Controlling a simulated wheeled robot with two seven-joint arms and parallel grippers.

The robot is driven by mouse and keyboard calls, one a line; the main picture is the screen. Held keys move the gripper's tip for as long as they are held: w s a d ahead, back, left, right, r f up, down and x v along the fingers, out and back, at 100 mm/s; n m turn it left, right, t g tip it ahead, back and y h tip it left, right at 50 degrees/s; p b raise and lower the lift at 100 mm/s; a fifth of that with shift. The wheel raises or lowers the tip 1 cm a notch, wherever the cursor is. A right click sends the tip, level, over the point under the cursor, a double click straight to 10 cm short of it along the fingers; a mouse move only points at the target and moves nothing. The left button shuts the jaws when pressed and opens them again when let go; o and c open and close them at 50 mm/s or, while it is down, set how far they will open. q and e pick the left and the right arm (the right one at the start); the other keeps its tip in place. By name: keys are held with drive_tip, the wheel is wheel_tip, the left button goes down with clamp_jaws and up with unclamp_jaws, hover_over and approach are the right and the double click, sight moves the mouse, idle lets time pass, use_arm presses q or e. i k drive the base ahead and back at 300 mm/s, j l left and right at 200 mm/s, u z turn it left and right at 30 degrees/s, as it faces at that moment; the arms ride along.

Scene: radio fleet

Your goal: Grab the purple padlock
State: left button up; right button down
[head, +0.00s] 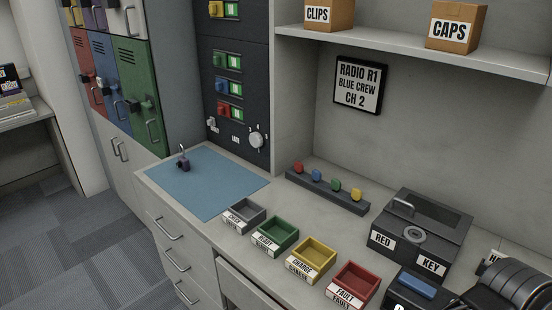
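A small purple padlock (184,164) stands on the blue mat (218,186) near the mat's left part, at the left end of the counter. Its thin shackle points up and looks raised. The padlock is small here, so I cannot tell whether the shackle is open. Nothing touches it from above. Neither of my grippers shows in the head view.
Grey, green, yellow and red trays (354,284) line the counter front. A rack of coloured knobs (327,190) and a black key box (421,226) stand behind. Coloured lockers (112,88) with dark padlocks and a switch panel (232,85) rise behind the mat. The mat around the padlock is clear.

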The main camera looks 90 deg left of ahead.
sight(185, 162)
drive_tip(key=u, duration=0.45)
drive_tip(key=j+u, duration=0.15)
drive_tip(key=u, duration=0.3)
drive_tip(key=j+u, duration=0.1)
drive_tip(key=u, duration=0.35)
drive_tip(key=j+u, duration=0.1)
drive_tip(key=u, duration=0.35)
drive_tip(key=j+u, duration=0.15)
drive_tip(key=u, duration=0.3)
drive_tip(key=j+u, duration=0.1)
drive_tip(key=u, duration=0.35)
drive_tip(key=i+u, duration=0.2)
drive_tip(key=u, duration=0.55)
drive_tip(key=i+j, duration=0.25)
drive_tip(key=j, duration=0.2)
drive_tip(key=i+j, duration=0.25)
drive_tip(key=j, duration=0.2)
drive_tip(key=i+j, duration=0.25)
drive_tip(key=j, duration=0.25)
drive_tip(key=i+j, duration=0.25)
drive_tip(key=j, duration=0.2)
drive_tip(key=i+j, duration=0.25)
drive_tip(key=j, duration=0.2)
drive_tip(key=i+j, duration=0.2)
drive_tip(key=j, duration=0.25)
drive_tip(key=i+j, duration=0.25)
drive_tip(key=j, duration=0.2)
drive_tip(key=i+j, duration=0.25)
drive_tip(key=j, duration=0.2)
drive_tip(key=z, duration=3.25)
